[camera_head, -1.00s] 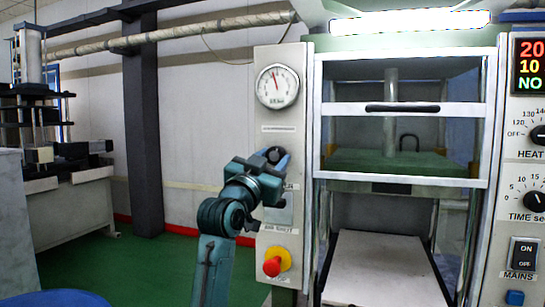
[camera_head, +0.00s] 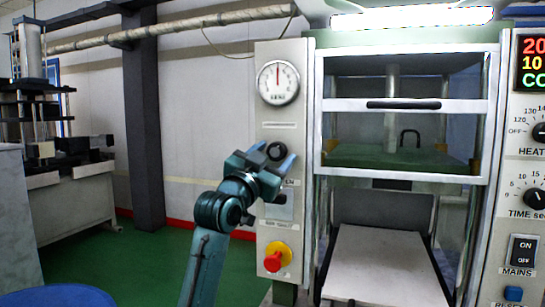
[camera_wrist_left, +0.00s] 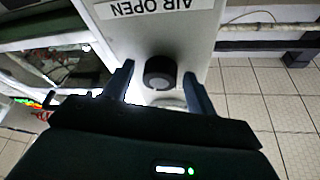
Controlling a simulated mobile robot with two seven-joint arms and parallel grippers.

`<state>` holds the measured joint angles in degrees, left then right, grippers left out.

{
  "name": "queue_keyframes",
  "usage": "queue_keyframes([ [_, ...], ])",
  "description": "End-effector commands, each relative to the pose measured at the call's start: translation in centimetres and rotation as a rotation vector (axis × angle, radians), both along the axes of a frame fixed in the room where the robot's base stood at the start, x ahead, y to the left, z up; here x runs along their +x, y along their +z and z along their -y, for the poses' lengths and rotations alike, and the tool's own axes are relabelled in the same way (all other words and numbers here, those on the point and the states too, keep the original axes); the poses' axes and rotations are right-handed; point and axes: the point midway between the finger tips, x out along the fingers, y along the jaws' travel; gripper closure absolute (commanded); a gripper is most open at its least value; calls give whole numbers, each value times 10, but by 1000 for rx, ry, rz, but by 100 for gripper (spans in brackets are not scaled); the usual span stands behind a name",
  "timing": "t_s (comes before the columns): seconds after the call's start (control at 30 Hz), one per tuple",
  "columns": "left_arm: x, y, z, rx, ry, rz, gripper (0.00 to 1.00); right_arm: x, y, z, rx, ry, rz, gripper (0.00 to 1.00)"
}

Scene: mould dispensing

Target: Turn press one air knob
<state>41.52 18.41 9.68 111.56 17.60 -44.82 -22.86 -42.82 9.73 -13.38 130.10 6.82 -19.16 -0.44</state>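The black air knob (camera_head: 275,151) sits on the left grey panel of the press, below the round gauge (camera_head: 278,83). My left gripper (camera_head: 277,154) is in front of it with its fingers spread. In the left wrist view the knob (camera_wrist_left: 160,72) shows in the gap between the two open fingers (camera_wrist_left: 158,88), beyond their tips or near them; contact is not visible. A label above it there reads AIR OPEN. The gauge needle points about straight up. My right gripper is not in view.
A red and yellow stop button (camera_head: 276,257) is lower on the panel. A small plate or switch (camera_head: 279,205) lies just below the gripper. The press frame (camera_head: 400,107) stands right of the panel. Green floor is clear to the left.

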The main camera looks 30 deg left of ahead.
Motion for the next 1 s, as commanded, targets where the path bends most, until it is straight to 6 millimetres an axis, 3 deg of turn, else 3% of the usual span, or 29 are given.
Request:
queue_keyframes([
  [0.37,-7,-3,0,2,2,0,41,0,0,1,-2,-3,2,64],
  [0.8,-91,-35,6,4,1,0,41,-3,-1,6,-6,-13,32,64],
  [1.0,-117,-43,7,2,2,0,41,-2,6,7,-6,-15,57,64],
])
